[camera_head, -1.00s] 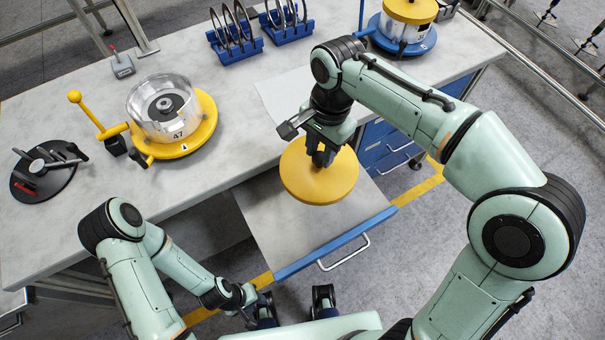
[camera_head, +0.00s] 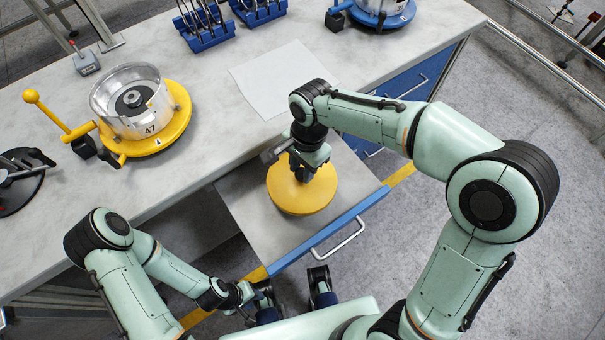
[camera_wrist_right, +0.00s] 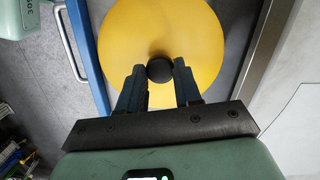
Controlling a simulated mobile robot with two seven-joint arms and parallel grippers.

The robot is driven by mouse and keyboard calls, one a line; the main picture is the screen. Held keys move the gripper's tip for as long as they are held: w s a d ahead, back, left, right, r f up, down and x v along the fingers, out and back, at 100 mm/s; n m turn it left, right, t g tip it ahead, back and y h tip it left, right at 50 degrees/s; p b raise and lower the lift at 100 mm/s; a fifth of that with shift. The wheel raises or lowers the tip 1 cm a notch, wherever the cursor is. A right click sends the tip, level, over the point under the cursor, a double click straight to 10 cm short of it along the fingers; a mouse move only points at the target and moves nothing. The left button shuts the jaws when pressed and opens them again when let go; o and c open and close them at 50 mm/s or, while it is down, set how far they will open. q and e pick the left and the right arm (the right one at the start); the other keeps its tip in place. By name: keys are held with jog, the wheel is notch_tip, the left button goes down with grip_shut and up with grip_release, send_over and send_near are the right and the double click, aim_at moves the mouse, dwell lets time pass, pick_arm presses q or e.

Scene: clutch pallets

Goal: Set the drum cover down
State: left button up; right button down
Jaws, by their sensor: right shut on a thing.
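The drum cover (camera_head: 318,200) is a round yellow disc with a black knob (camera_wrist_right: 160,69) at its centre. My right gripper (camera_head: 303,174) is shut on the knob from above, and its fingers flank the knob in the right wrist view (camera_wrist_right: 160,80). The cover is level, over the grey surface of the pulled-out drawer (camera_head: 255,225). I cannot tell whether its underside touches that surface. The open silver drum (camera_head: 128,106) stands in a yellow base on the bench. My left gripper (camera_head: 252,297) is low at the front, away from the cover; its fingers are unclear.
The drawer has a blue front (camera_head: 330,230) with a metal handle. A white sheet (camera_head: 280,82) lies bare on the bench (camera_head: 215,125). Blue racks (camera_head: 208,34), a yellow-knobbed lever (camera_head: 55,112) and a dark round tool tray (camera_head: 18,200) stand around the drum.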

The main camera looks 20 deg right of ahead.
aim_at(302, 176)
jog(key=shift+f+b, duration=0.3)
jog(key=shift+f, duration=1.7)
jog(key=shift+f, duration=0.15)
jog(key=c, duration=0.8)
grip_release()
jog(key=r, duration=0.4)
jog(key=d+r+p, duration=0.1)
jog(key=r, duration=0.3)
jog(key=r+p, duration=0.1)
jog(key=r, duration=0.3)
jog(key=shift+w+d+r, duration=0.15)
jog(key=shift+w, duration=0.2)
